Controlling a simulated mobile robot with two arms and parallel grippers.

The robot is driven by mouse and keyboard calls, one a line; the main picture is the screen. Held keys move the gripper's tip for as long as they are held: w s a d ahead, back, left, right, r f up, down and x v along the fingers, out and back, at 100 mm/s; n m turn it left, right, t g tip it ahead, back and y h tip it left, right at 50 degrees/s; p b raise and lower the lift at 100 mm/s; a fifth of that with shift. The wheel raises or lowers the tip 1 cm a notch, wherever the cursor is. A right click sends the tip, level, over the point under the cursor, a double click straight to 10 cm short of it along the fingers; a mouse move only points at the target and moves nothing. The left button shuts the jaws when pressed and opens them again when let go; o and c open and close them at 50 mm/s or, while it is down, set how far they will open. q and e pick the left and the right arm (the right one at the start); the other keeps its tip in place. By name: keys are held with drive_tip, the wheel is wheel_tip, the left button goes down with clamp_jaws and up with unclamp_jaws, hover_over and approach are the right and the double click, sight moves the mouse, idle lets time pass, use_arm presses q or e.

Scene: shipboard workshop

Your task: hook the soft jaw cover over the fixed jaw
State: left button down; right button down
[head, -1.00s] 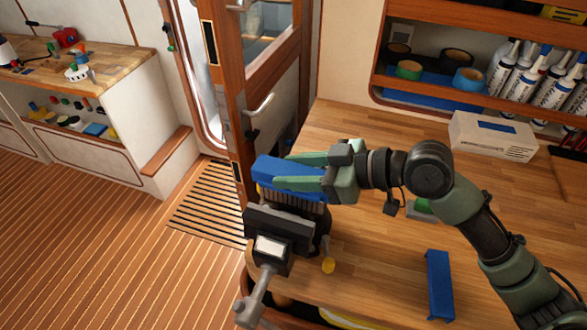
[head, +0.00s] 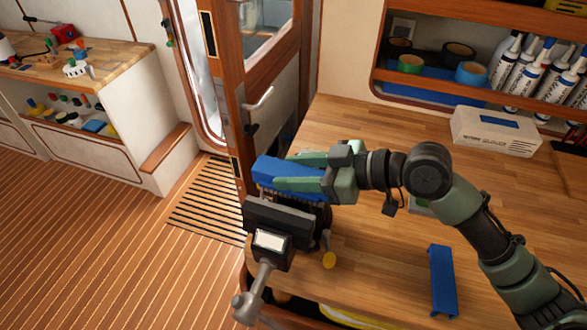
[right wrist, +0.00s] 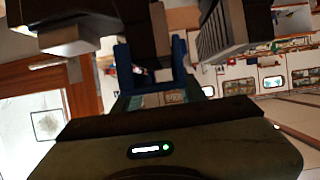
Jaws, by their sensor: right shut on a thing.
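My right gripper (head: 288,170) is shut on a blue soft jaw cover (head: 265,176) and holds it at the top of the vise (head: 268,243) on the bench corner. The cover lies lengthwise over the rear jaw area, behind the dark front jaw (head: 278,222). The fixed jaw is mostly hidden, so I cannot tell whether the cover is seated or just above it. In the right wrist view the blue cover (right wrist: 181,60) shows as a channel end, with a grey ridged jaw part (right wrist: 222,35) beside it. My left gripper is not in view.
A second blue cover (head: 443,280) lies on the wooden bench (head: 385,265) at right. A white box (head: 495,130) and a shelf with tape rolls and bottles (head: 515,65) stand behind. A door (head: 265,100) is beyond the vise. The vise handle (head: 250,300) juts forward.

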drive_tip(key=shift+f+b, duration=0.6)
drive_tip(key=shift+f, duration=0.3)
drive_tip(key=c, duration=0.7)
unclamp_jaws()
drive_tip(key=shift+c, duration=0.2)
drive_tip(key=shift+d, duration=0.1)
drive_tip(key=shift+s+d, duration=0.1)
drive_tip(key=shift+d, duration=0.25)
drive_tip(key=b+v, duration=0.2)
drive_tip(key=v, duration=0.4)
drive_tip(key=shift+s+d+r+b, duration=0.1)
drive_tip(key=shift+b, duration=0.25)
drive_tip(key=shift+s+d+r, duration=0.15)
drive_tip(key=shift+d+r, duration=0.1)
